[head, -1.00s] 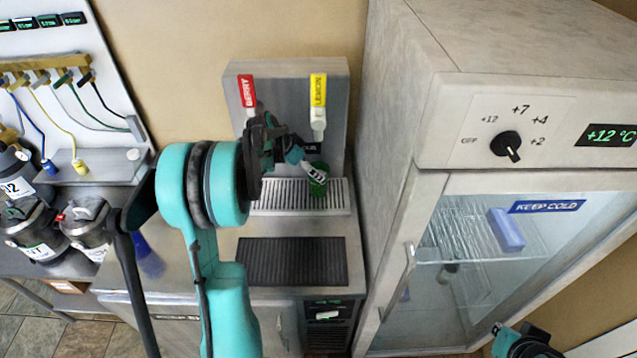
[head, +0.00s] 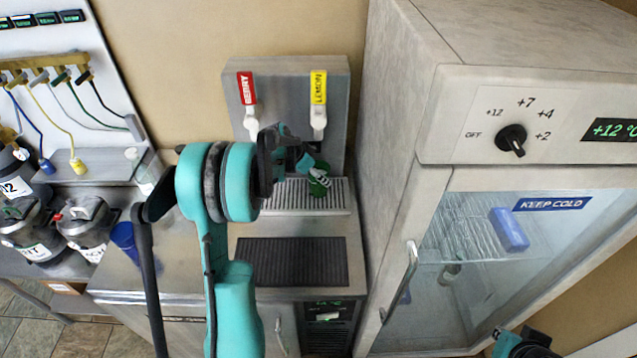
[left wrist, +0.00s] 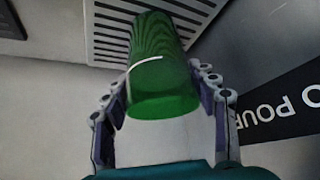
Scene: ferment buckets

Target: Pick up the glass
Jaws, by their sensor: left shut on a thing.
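The green glass (head: 319,187) stands at the drip grate of the tap unit, under the yellow LEMON tap. My left gripper (head: 312,172) is at the glass, which it partly hides in the head view. In the left wrist view the green see-through glass (left wrist: 162,75) is between the two fingers of my left gripper (left wrist: 166,98), which is shut on it. The glass's far end overlaps the slotted grate; I cannot tell whether it touches it. My right gripper (head: 525,345) shows only partly at the bottom right edge, and its fingers are unclear.
The red BERRY tap (head: 247,90) and yellow LEMON tap (head: 318,90) stand above the grate (head: 335,199). A dark ribbed mat (head: 292,262) lies in front. A glass-door fridge (head: 440,190) stands close on the right. A blue cup (head: 124,238) and metal kegs (head: 85,225) are left.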

